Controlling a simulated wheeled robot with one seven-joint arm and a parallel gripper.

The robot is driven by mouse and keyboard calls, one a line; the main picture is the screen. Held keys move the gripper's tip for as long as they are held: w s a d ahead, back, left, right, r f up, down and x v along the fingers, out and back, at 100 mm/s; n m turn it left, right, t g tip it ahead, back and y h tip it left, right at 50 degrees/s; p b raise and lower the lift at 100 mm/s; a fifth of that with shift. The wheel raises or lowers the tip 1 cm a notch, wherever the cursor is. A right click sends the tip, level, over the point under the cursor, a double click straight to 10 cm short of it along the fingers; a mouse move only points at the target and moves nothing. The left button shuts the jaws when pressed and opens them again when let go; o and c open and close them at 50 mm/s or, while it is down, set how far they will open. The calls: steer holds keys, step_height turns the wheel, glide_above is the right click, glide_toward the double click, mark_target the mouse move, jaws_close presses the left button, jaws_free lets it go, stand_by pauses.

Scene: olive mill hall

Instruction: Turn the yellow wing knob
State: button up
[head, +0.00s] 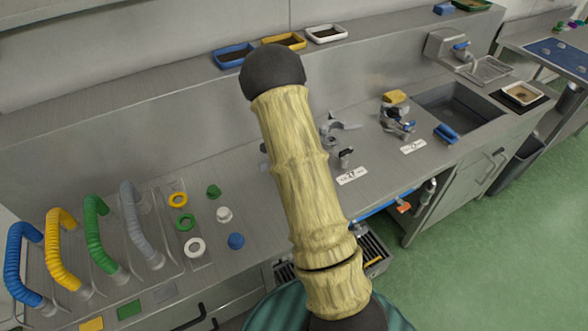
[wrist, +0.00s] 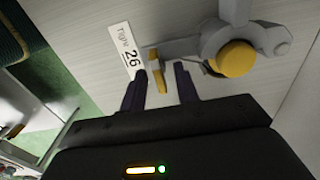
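In the wrist view, a narrow yellow piece (wrist: 157,78), which looks like the wing knob seen edge-on, sticks out from a grey fitting. My gripper (wrist: 160,72) is open, with one dark finger on each side of the yellow piece. The piece is nearer the left finger, and a wider gap shows on the right. Contact cannot be told. To the right is a grey metal body with a round yellow cap (wrist: 234,59). In the head view my arm blocks the middle, and I cannot make out the gripper or the knob there.
A white label (wrist: 125,50) marked 26 lies beside the fitting. In the head view, a grey fitting (head: 345,157) and a blue-grey one (head: 398,126) stand on the steel counter. A sink (head: 455,108) is to the right; coloured hoses (head: 60,250) stand at left.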

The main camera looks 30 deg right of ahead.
step_height(320, 180, up, 17)
steer(key=b, duration=0.1)
steer(key=shift+r+b, duration=0.15)
steer(key=shift+b, duration=0.25)
stand_by(0.4)
